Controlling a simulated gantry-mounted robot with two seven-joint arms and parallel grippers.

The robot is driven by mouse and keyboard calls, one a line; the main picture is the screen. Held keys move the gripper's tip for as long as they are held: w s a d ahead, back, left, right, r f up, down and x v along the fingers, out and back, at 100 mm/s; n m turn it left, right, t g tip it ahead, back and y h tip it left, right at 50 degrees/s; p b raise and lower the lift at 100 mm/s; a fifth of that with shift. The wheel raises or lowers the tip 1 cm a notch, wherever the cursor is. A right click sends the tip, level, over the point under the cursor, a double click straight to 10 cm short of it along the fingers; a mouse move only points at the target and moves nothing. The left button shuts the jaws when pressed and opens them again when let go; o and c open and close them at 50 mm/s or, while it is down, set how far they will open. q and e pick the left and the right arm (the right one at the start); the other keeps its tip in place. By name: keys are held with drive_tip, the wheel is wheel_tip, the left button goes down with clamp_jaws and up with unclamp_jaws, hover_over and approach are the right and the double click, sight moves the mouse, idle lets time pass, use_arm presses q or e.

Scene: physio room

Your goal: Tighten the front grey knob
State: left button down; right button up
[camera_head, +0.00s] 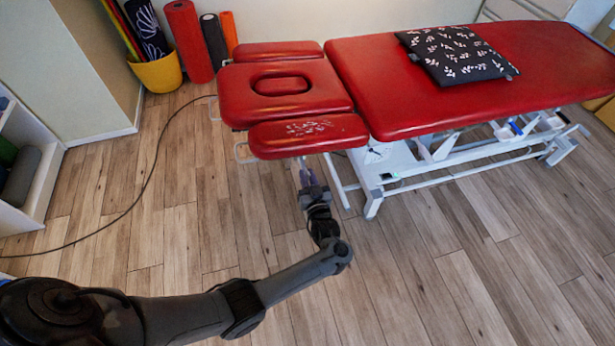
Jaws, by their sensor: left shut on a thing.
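The red treatment table (470,75) stands with its head section at the left. Its front arm pad (300,138) reaches toward me. My left arm comes in from the lower left. My left gripper (304,173) points up and away, just below the front edge of this pad, and is shut on the front grey knob. The knob itself cannot be made out, as the gripper and the pad cover that spot. My right gripper is not in this view.
The table's white frame (372,195) stands just right of my gripper. A metal handle (243,152) sticks out at the pad's left. A black cable (150,182) crosses the floor. A patterned cushion (455,55) lies on the table. The wooden floor (450,260) in front is clear.

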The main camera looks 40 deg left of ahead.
use_arm(q)
drive_tip(key=m+p, duration=0.1)
drive_tip(key=m, duration=0.3)
drive_tip(key=shift+w, duration=0.1)
drive_tip(key=m+p, duration=0.1)
drive_tip(key=m, duration=0.3)
drive_tip(key=shift+d+f+m, duration=0.1)
drive_tip(key=shift+m, duration=0.3)
drive_tip(key=m+p, duration=0.1)
drive_tip(key=m, duration=0.4)
drive_tip(key=shift+w+f, duration=0.1)
drive_tip(key=shift+f+m, duration=0.15)
drive_tip(key=shift+m, duration=1.65)
drive_tip(key=c, duration=1.1)
unclamp_jaws()
drive_tip(key=shift+c, duration=0.2)
